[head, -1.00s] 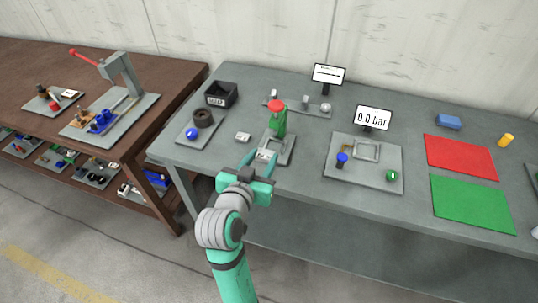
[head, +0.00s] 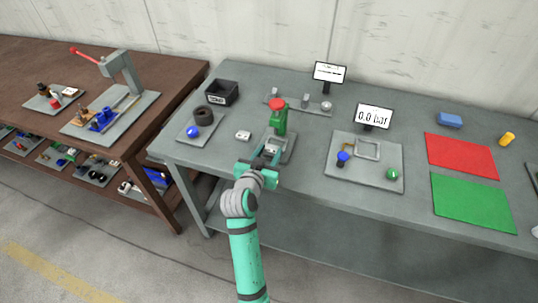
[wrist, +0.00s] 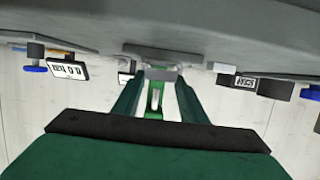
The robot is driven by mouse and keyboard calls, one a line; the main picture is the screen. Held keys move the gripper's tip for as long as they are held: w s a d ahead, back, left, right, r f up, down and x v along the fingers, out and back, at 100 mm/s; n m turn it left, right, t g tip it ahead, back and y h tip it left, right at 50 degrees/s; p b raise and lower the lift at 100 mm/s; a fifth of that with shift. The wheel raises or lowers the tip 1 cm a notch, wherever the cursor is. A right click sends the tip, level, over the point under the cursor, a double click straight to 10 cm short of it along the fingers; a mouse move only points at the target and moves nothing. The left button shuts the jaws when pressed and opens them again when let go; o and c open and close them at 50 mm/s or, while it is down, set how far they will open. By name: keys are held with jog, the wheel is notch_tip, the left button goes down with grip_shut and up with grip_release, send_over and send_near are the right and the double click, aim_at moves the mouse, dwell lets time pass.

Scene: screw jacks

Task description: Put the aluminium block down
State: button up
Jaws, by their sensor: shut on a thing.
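The aluminium block (head: 271,150) is a small light-grey piece held between the fingertips of my gripper (head: 270,155). In the wrist view, which is upside down, the block (wrist: 161,74) spans the two teal fingers (wrist: 157,85). In the head view it is at the front of a green screw jack (head: 279,121) with a red top, over the jack's grey base plate (head: 289,147). I cannot tell whether the block touches the plate. My fingers hide part of the plate.
A small grey block (head: 243,136) lies left of the jack. A plate with a blue ball and dark ring (head: 203,117) and a black bin (head: 222,93) are further left. A gauge plate (head: 390,173) stands right. Red (head: 460,155) and green mats (head: 472,203) lie beyond.

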jog(key=shift+f, duration=0.55)
jog(key=shift+f, duration=0.1)
jog(key=o, duration=1.1)
jog(key=shift+d, duration=0.1)
